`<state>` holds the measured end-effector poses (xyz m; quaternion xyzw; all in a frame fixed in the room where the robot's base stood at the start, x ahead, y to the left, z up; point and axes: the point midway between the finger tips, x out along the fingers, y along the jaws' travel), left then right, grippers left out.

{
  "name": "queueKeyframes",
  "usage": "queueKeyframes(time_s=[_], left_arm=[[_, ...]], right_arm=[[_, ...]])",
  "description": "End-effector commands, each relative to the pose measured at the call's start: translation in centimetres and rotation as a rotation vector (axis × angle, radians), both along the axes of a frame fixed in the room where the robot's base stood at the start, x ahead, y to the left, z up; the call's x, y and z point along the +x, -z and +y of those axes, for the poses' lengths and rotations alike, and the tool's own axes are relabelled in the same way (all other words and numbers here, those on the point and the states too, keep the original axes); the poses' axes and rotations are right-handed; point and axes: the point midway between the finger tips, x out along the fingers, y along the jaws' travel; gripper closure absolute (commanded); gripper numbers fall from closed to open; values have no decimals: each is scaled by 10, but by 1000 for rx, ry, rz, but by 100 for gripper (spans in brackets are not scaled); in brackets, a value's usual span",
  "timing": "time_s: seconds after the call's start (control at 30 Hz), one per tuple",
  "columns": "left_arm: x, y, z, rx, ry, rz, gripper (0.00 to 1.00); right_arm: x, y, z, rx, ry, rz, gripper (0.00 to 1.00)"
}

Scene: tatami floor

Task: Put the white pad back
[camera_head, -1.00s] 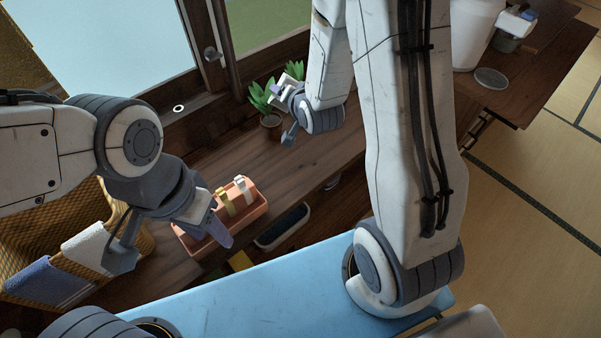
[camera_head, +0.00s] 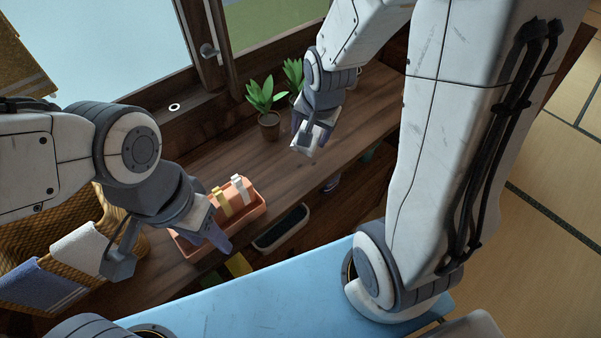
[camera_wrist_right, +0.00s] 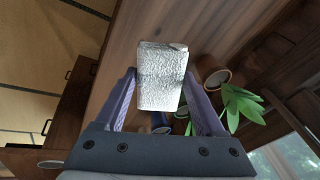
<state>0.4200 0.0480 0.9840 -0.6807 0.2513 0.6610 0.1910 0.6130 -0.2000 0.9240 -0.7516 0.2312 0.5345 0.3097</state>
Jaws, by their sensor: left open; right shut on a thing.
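The white pad (camera_wrist_right: 160,75) is a pale, rough-textured block held between the fingers of my right gripper (camera_wrist_right: 158,98) in the right wrist view. In the head view my right gripper (camera_head: 308,128) hangs over the wooden shelf, beside the potted plants, with the pad (camera_head: 305,142) at its tips. My left gripper (camera_head: 167,252) is open over the left part of the shelf, one finger in front of the orange tray and the other by the towels on the basket. Nothing shows between its fingers.
The orange tray (camera_head: 257,214) holds an orange block with yellow and white clips. Plants (camera_head: 269,125) stand by the window. A dark planter (camera_head: 281,230) lies below the shelf edge. A woven basket (camera_head: 72,217) with towels is at left. The shelf middle (camera_head: 230,150) is clear.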

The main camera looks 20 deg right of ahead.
Motion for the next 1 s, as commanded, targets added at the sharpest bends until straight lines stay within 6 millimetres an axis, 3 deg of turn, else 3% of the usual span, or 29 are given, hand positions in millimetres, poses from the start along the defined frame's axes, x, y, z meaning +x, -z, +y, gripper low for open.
queueKeyframes(time_s=[0.3,0.43,0.57,0.73,0.9,1.0], left_arm=[[0,15,0,0,0,0,50],[0,14,0,0,0,0,50],[0,2,0,0,0,0,50],[0,-25,0,0,0,0,50],[0,-34,0,0,0,0,50],[0,-27,0,0,0,0,50]], right_arm=[[-101,-15,2,18,25,272,81],[-122,-20,3,22,30,319,81],[-121,-22,4,23,30,337,81],[-106,-14,9,22,30,342,81],[-80,6,16,21,29,338,81],[-56,25,22,21,27,335,81]])
